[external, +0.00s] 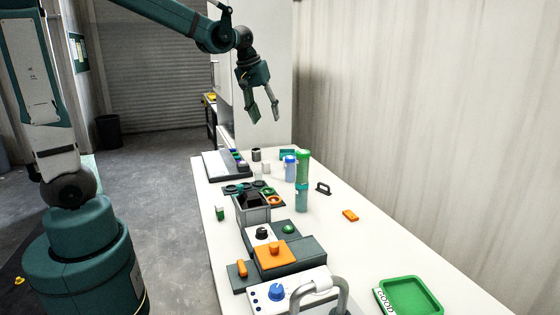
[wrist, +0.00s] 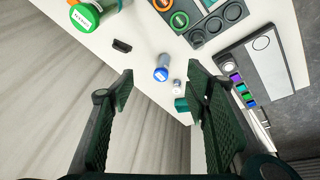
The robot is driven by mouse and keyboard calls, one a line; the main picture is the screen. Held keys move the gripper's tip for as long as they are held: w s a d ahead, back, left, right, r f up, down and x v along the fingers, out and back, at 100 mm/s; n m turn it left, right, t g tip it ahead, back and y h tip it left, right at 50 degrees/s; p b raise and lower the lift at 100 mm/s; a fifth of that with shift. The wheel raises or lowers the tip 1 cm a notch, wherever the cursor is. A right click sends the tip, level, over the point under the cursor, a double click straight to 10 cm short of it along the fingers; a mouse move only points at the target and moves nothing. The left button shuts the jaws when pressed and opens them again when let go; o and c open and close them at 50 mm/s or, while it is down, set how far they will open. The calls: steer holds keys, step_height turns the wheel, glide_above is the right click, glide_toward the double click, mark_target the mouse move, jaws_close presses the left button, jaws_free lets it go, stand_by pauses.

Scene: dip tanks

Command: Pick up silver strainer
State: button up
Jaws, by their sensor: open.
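My gripper (external: 265,117) is open and empty, raised well above the far part of the white table. In the wrist view its fingers (wrist: 161,84) are wide apart, with a blue-capped bottle (wrist: 162,68) and a small pale cylinder (wrist: 177,86) showing below between them. No thing is clearly recognisable as the silver strainer. A small grey-silver cylinder (external: 256,155) stands near the table's far end, and a pale one (external: 266,168) stands nearer; both are too small to identify. A grey open tank (external: 254,214) stands mid-table, with a dark thing in it.
A green tray (external: 411,296) and a control box (external: 273,294) are nearer. The right side has free room.

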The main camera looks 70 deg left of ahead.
steer(key=w+a+f+n+g, duration=0.1)
steer(key=w+a+f+n, duration=0.3)
steer(key=a, duration=0.7)
steer(key=n+g+h, duration=0.1)
steer(key=n+g, duration=0.2)
steer(key=n, duration=0.4)
glide_above(256, 155)
steer(key=w+a, duration=0.1)
steer(key=a, duration=0.1)
step_height(256, 155, down, 22)
steer(key=shift+s+a+f, duration=0.1)
steer(key=shift+a, duration=0.25)
steer(key=shift+f, duration=1.25)
steer(key=shift+a+f, duration=0.1)
steer(key=shift+f, duration=2.5)
